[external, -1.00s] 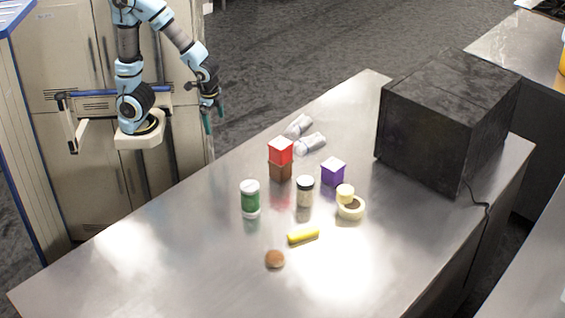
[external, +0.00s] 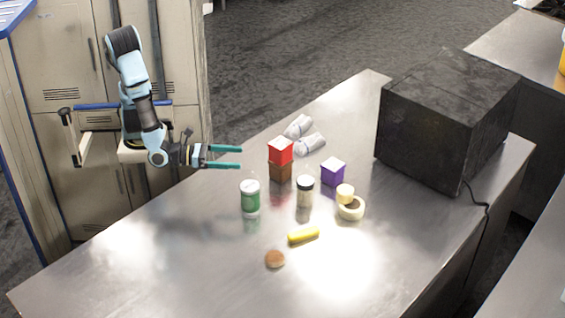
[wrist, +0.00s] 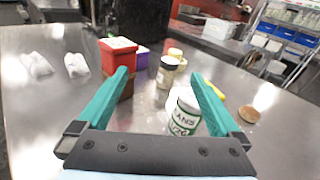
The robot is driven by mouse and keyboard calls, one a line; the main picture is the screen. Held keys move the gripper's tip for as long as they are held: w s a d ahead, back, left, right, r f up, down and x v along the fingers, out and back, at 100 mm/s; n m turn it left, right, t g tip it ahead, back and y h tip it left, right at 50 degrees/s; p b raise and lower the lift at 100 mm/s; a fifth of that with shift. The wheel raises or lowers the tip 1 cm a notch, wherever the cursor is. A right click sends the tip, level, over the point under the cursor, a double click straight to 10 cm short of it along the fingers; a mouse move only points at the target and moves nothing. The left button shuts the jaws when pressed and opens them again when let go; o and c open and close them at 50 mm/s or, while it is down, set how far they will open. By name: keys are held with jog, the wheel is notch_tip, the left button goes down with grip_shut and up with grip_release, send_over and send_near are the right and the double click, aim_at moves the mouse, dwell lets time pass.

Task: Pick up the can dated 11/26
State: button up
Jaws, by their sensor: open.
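A green and white can (external: 250,202) stands upright on the metal table. In the wrist view the can (wrist: 184,120) shows lettering that seems to end in "/26"; the full date is not clear to me. It appears just left of the right finger, which covers part of its edge. My gripper (external: 240,157) is open and empty, level over the table's left edge, behind the can and apart from it. In the wrist view my gripper (wrist: 160,73) has its two green fingers spread wide.
A red box (external: 281,151) sits on a brown box (external: 280,172) close to my fingertips. The front left is clear.

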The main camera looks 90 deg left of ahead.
jog(key=s+d+m+h, duration=0.3)
jog(key=d+m+h, duration=0.1)
jog(key=d, duration=0.2)
send_near(258, 186)
jog(key=x, duration=0.3)
jog(key=p+x, duration=0.1)
jog(key=shift+w+d+f, duration=0.1)
jog(key=shift+w+d, duration=0.15)
jog(key=shift+d, duration=0.1)
jog(key=shift+f+p+x, duration=0.2)
jog(key=shift+p+x, duration=0.65)
jog(key=shift+x, duration=1.9)
jog(key=shift+a, duration=0.2)
grip_shut()
